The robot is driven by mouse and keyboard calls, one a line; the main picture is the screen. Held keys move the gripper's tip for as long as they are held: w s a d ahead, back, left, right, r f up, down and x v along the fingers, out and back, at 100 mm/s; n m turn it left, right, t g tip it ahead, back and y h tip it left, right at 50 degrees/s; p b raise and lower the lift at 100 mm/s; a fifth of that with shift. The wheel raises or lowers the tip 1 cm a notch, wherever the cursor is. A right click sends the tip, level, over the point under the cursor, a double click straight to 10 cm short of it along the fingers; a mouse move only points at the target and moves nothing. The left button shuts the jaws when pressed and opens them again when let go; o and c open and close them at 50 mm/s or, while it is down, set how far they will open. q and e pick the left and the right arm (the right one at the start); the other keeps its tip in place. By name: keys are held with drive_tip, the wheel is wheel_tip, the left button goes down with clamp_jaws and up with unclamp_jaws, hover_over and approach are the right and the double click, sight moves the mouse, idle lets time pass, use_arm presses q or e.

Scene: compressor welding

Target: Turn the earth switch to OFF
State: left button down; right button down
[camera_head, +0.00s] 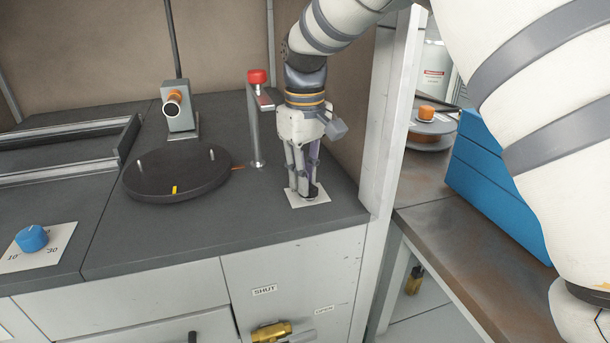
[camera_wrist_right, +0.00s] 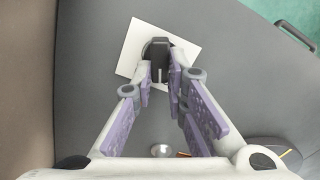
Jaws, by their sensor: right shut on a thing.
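The earth switch is a small black knob on a white square plate (camera_head: 321,202) at the right end of the dark grey bench top. My right gripper (camera_head: 306,190) points straight down over it and is shut on the knob. In the right wrist view the black knob (camera_wrist_right: 157,52) sits between the fingertips, with the white plate (camera_wrist_right: 181,46) turned at an angle around it. Any marks on the plate are too small or hidden to read. My left gripper is not in either view.
A post with a red button (camera_head: 258,77) stands just left of my right gripper. A round black turntable (camera_head: 178,176) and a blue knob (camera_head: 31,238) lie farther left. A pale upright post (camera_head: 386,130) and a blue box (camera_head: 490,178) are to the right.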

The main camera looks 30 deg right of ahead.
drive_tip(key=c, duration=1.6)
unclamp_jaws()
wheel_tip(320, 180, up, 12)
